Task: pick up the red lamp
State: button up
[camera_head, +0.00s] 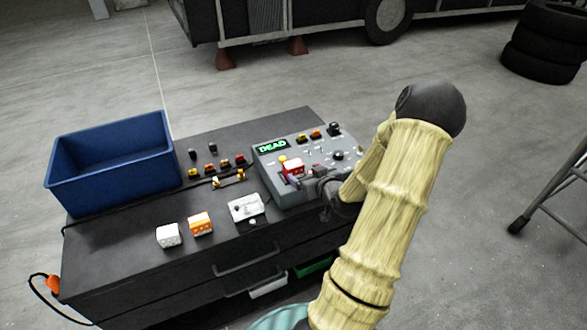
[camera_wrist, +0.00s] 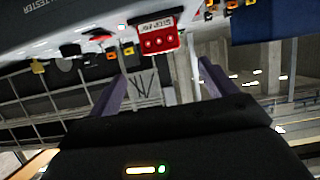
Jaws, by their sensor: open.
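The red lamp (camera_head: 293,168) is a small red block with a pale label on the grey tester box (camera_head: 283,190), near its front left. In the wrist view the red lamp (camera_wrist: 160,43) shows round studs and a lettered label. My gripper (camera_head: 306,179) is just to the right of the lamp in the head view and hides part of the box. In the wrist view the two fingers of my gripper (camera_wrist: 160,82) are apart, with the lamp beyond their tips and between them. Nothing is held. I cannot tell whether a finger touches the lamp.
The box stands on a dark tool cabinet (camera_head: 130,235). A blue bin (camera_head: 115,180) is at its left end. An orange block (camera_head: 201,223), a white block (camera_head: 169,235) and a pale grey unit (camera_head: 246,207) lie along the front. Small coloured lamps sit behind them. Tyres (camera_head: 543,45) stand far right.

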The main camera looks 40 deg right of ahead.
aim_at(291, 163)
jog(key=p+x, duration=0.1)
jog(key=x, duration=0.6)
jog(key=shift+w+p, duration=0.1)
jog(key=shift+p, duration=0.2)
jog(key=shift+w+f+p, duration=0.1)
jog(key=shift+w+p, duration=0.3)
jog(key=shift+w, duration=0.05)
jog(key=shift+p+x, duration=0.8)
jog(key=shift+x, duration=1.35)
jog(key=shift+f, duration=0.1)
jog(key=c, duration=1.2)
